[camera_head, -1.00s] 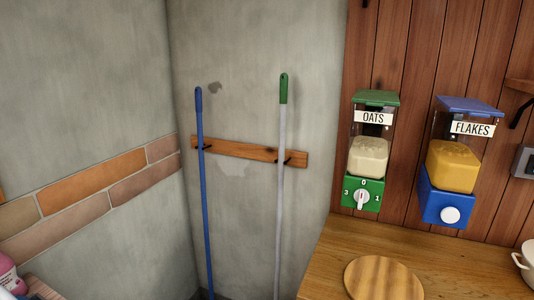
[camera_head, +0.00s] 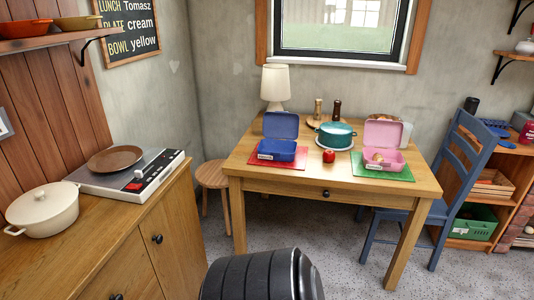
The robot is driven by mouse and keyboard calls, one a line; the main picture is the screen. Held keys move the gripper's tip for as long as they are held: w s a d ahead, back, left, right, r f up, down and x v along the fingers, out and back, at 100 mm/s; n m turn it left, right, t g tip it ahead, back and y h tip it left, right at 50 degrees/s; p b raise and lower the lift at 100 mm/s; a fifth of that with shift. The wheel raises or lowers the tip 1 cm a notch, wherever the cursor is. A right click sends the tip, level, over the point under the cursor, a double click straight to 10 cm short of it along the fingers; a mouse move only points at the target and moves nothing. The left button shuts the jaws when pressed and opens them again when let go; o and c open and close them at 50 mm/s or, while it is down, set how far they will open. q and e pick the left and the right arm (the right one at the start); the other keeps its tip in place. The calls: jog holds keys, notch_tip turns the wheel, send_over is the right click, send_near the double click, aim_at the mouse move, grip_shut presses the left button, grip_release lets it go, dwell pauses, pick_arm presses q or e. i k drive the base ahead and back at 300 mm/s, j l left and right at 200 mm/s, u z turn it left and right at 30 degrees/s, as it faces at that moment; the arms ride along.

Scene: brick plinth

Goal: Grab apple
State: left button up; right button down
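A small red apple (camera_head: 329,156) sits on the wooden table (camera_head: 270,184) under the window. It stands between two open lunch boxes, a blue one (camera_head: 279,150) on a red mat at left and a pink one (camera_head: 381,158) on a green mat at right. A teal pot (camera_head: 336,134) stands just behind it. The apple is in plain view and nothing holds it. Neither of my grippers shows in the head view.
A blue chair (camera_head: 440,212) stands at the table's right side and a round stool (camera_head: 213,177) at its left. A counter (camera_head: 120,235) at left bears a white pot (camera_head: 43,208) and a hob (camera_head: 150,173). Open floor lies before the table.

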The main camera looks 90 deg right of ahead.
aim_at(328, 156)
jog(key=z, duration=3.25)
jog(key=i+j+z, duration=0.1)
jog(key=i+z, duration=0.15)
jog(key=i, duration=0.2)
jog(key=i+j+z, duration=0.25)
jog(key=i, duration=0.15)
jog(key=i+j+z, duration=0.2)
jog(key=i, duration=0.2)
